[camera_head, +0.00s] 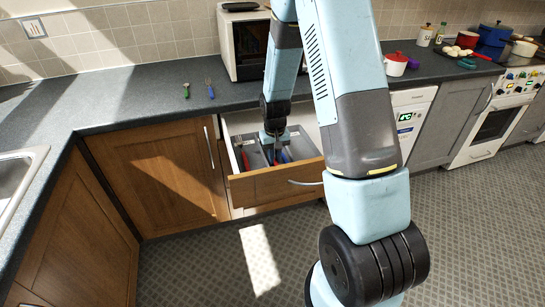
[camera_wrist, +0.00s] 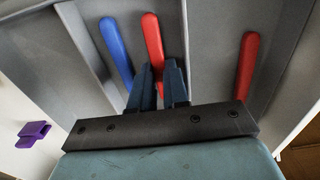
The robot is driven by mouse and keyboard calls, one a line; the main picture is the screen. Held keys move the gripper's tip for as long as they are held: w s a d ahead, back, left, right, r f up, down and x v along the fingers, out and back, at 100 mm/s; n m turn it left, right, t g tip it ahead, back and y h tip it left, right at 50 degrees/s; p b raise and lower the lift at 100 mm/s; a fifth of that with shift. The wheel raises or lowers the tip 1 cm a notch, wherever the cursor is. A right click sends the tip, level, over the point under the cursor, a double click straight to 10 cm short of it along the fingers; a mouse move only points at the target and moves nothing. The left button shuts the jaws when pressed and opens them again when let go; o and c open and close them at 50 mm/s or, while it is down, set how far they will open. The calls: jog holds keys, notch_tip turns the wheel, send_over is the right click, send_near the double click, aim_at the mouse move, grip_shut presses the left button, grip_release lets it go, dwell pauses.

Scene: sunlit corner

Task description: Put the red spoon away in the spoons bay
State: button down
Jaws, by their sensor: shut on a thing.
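My gripper (camera_wrist: 160,72) is down inside the open drawer (camera_head: 275,187), shut on a red handle (camera_wrist: 152,36), which I take to be the red spoon. Its lower end is hidden behind the fingers. A blue handle (camera_wrist: 115,42) lies beside it in the same bay. In the wrist view a grey divider (camera_wrist: 203,25) separates these from another red handle (camera_wrist: 246,62) in the bay to the right. In the head view my gripper (camera_head: 274,155) hides the held spoon; a red handle (camera_head: 245,160) shows left of it and a blue one (camera_head: 284,157) right.
A green-handled utensil (camera_head: 186,91) and a blue-handled utensil (camera_head: 211,91) lie on the dark counter (camera_head: 130,103) above the drawer. A microwave (camera_head: 245,45) stands behind my arm. Drawer walls and dividers closely surround my gripper.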

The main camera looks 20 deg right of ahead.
jog(key=shift+f, duration=0.3)
jog(key=c, duration=1.4)
grip_release()
notch_tip(320, 180, up, 13)
jog(key=s+r+t, duration=0.1)
jog(key=s+r, duration=0.5)
jog(key=r, duration=0.2)
jog(key=s+r+t, duration=0.2)
jog(key=s+r, duration=0.3)
jog(key=r, duration=0.4)
jog(key=s+r+t, duration=0.1)
jog(key=s+r, duration=0.2)
jog(key=s, duration=0.5)
jog(key=s+r+t, duration=0.1)
jog(key=s+r, duration=0.3)
jog(key=s, duration=0.4)
jog(key=shift+s+d+r+t, duration=0.15)
jog(key=shift+r+t, duration=0.1)
jog(key=shift+t, duration=0.05)
